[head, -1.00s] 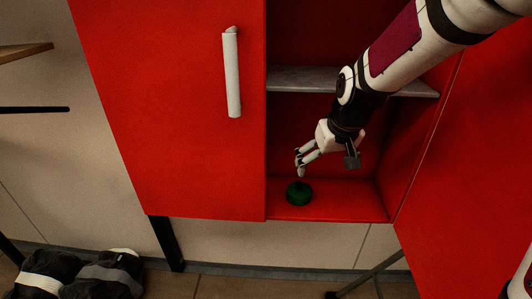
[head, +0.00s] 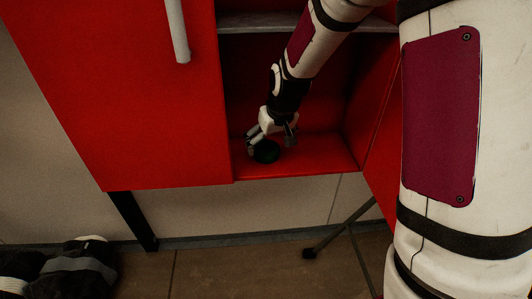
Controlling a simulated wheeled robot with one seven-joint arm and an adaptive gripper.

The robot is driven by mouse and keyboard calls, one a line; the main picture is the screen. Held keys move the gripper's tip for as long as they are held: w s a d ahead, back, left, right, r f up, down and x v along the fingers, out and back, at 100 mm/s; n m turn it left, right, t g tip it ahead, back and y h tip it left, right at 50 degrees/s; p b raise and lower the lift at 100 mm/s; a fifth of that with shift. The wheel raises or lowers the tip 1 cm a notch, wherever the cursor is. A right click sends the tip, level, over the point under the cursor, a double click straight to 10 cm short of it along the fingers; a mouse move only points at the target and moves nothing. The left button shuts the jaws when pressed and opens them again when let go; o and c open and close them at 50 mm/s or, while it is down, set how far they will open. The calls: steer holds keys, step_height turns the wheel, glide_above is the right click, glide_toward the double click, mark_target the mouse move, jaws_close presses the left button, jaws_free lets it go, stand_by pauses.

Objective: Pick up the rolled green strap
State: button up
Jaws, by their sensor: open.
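The rolled green strap (head: 266,151) is a small dark green roll. It sits on the red bottom shelf of the open cabinet (head: 320,160), near the front edge and left of the middle. My gripper (head: 264,147) is open and low at the strap, with its fingers close above and around it. The gripper covers the upper part of the roll. I cannot tell whether the fingers touch it.
A grey shelf (head: 240,22) crosses the cabinet above. A red door with a white handle (head: 178,30) stands to the left. The bottom shelf right of the strap is clear. Dark striped rolls (head: 80,268) lie on the floor at lower left.

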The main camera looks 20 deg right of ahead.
mark_target(268, 150)
steer(key=b+x, duration=0.2)
steer(key=x, duration=0.3)
steer(key=shift+d, duration=0.1)
steer(key=shift+r, duration=0.1)
steer(key=c, duration=1.3)
